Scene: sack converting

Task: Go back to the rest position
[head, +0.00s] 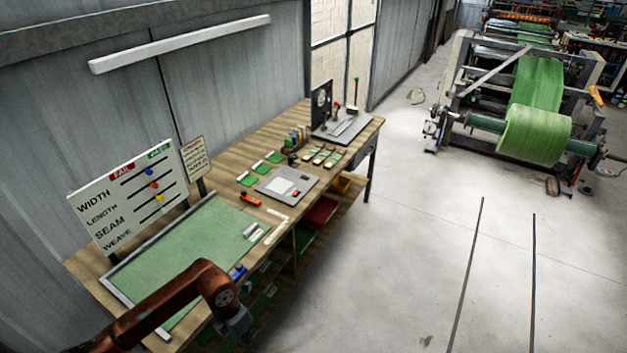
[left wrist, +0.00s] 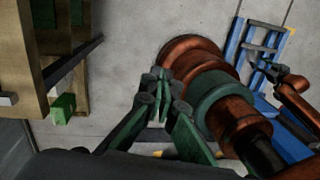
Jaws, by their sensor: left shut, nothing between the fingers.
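My left arm comes in at the bottom left of the head view, bent over the near front corner of the workbench (head: 285,214). The left gripper (head: 240,328) hangs down beyond the bench's front edge, low in the picture and partly hidden. In the left wrist view the green fingers of the left gripper (left wrist: 160,88) are closed together with nothing between them, above bare floor.
The bench holds a green cutting mat (head: 185,252), a WIDTH/LENGTH/SEAM/WEAVE board (head: 128,195), a grey plate (head: 287,184) and several small green pieces. A machine with a green roll (head: 535,135) stands at the back right. The floor (head: 420,230) right of the bench is clear.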

